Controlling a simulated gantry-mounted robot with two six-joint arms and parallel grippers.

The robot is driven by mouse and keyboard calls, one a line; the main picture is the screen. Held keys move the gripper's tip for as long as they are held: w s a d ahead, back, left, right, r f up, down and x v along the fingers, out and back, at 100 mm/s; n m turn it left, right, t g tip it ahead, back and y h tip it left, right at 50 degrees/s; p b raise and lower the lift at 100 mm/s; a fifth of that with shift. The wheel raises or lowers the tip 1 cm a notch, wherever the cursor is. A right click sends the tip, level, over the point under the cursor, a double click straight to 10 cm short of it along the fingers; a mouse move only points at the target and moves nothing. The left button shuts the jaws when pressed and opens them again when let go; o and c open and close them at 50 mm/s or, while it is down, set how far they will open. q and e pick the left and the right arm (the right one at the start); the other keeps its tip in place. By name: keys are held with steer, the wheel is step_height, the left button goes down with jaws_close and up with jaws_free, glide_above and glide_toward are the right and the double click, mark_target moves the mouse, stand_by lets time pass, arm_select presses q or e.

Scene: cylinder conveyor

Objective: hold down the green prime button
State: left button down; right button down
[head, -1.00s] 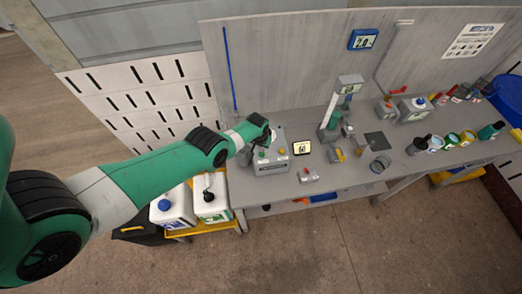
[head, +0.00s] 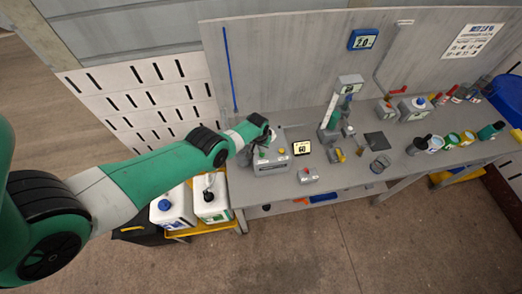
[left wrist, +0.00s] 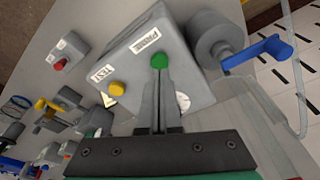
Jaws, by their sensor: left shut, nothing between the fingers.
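The green prime button (left wrist: 159,62) sits on a grey control box (left wrist: 178,82) beside a PRIME label in the left wrist view. My left gripper (left wrist: 157,80) is shut and empty, with its fingertips at the green button, covering its lower edge. They appear to touch it, but I cannot tell whether the button is pressed in. In the head view the box (head: 272,169) stands at the left end of the bench, and my left gripper (head: 257,154) is over it, hiding the button. My right gripper is not in view.
A yellow button (left wrist: 117,88) with a TEST label is on the same box. A grey cylinder with a blue handle (left wrist: 258,52) stands close by. A small display (head: 302,148) and a red-button box (head: 308,175) are to the right. White jugs (head: 172,208) stand below.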

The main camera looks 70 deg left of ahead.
arm_select(q)
steer(key=shift+f+b, duration=1.05)
steer(key=shift+r, duration=0.1)
stand_by(4.4)
step_height(320, 180, up, 7)
steer(key=p, duration=0.7)
stand_by(0.3)
